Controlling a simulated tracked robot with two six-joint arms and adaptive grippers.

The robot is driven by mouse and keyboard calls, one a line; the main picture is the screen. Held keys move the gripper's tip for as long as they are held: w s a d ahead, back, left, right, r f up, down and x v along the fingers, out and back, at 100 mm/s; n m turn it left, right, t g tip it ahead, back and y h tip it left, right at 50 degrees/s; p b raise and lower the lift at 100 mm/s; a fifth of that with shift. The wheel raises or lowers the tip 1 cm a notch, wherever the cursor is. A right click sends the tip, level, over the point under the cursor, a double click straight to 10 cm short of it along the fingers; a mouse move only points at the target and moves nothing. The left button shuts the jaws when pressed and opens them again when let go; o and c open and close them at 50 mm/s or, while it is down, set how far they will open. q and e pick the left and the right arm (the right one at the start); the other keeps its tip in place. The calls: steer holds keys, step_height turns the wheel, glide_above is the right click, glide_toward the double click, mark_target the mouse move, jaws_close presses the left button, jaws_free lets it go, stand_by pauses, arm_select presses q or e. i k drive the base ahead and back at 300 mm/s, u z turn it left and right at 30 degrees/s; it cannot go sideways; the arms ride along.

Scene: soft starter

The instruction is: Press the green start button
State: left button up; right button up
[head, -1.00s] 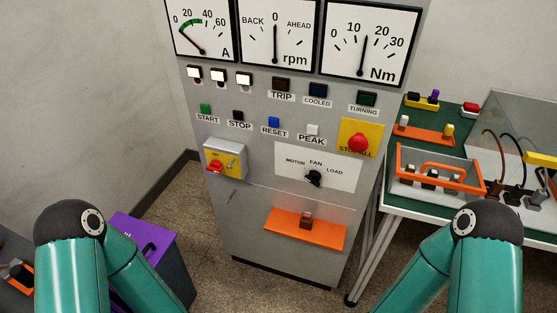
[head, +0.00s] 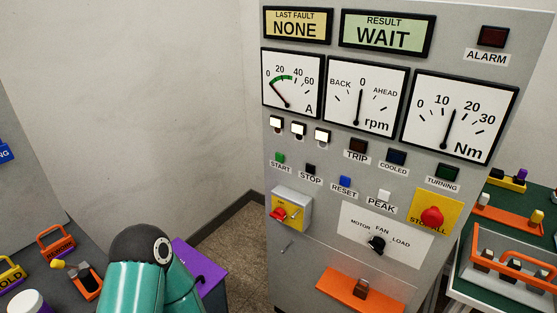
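One of my arms, teal with a black joint, shows at the lower left, below and left of the panel. Neither of my grippers is in the frame. Nothing covers the start button.
A red stop-all mushroom button (head: 431,216) on a yellow plate and a red-handled switch (head: 290,209) project from the panel. An orange shelf (head: 345,287) juts out low. A purple-topped box (head: 200,268) stands left; a green bench (head: 490,285) stands right.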

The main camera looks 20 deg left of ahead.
mark_target(280, 158)
steer(key=k, duration=1.3)
steer(key=u, duration=0.2)
steer(key=i, duration=1.75)
steer(key=z, duration=0.7)
